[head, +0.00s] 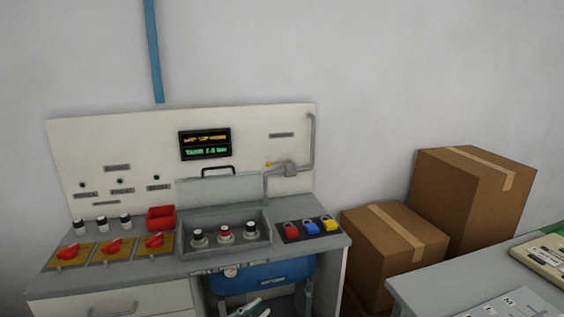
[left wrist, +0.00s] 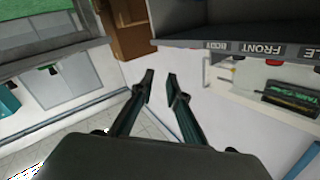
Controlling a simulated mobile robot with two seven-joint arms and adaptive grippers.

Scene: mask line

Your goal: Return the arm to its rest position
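My right gripper is in neither view.
The bench carries red rotary switches (head: 112,247), a grey tray (head: 262,220) with several knobs, and coloured padlocks (head: 310,227). A blue tank (head: 265,275) sits beneath. Cardboard boxes (head: 395,250) and a grey table (head: 440,285) stand at right.

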